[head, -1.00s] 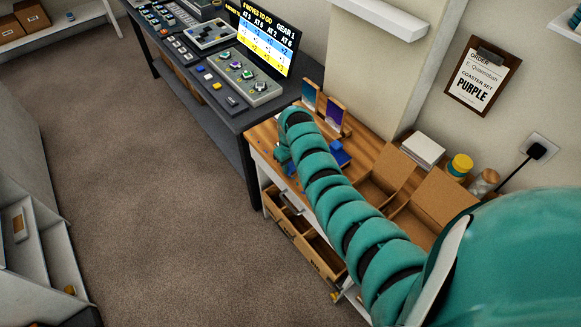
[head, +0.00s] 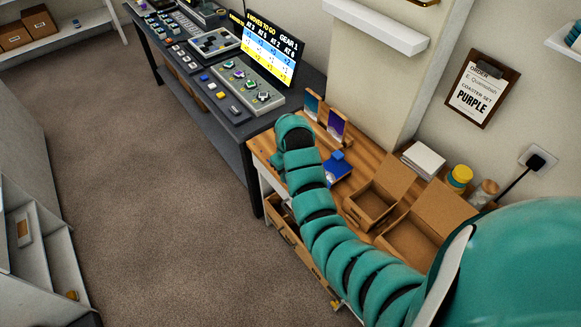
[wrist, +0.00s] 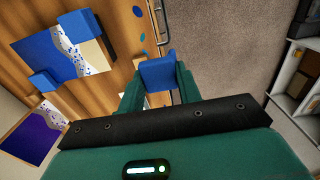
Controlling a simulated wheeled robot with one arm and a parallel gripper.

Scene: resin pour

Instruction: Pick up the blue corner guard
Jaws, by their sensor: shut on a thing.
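In the wrist view my gripper (wrist: 159,88) is shut on a blue corner guard (wrist: 158,73), a small blue block between its two green fingers. The held guard is over the wooden table's edge, close to a drawer handle. Two other blue corner guards (wrist: 76,24) (wrist: 43,84) sit at corners of a blue-and-cream panel (wrist: 60,52) to the left in the wrist view. That blue group (head: 338,166) also shows on the table in the head view. My arm hides the gripper and the held guard in the head view.
Open cardboard boxes (head: 372,205) stand on the wooden table right of the blue group. Purple-pictured panels (head: 337,124) stand at its back. A dark bench with a control panel (head: 238,86) adjoins it. An open drawer (head: 290,238) juts below. The carpet is clear.

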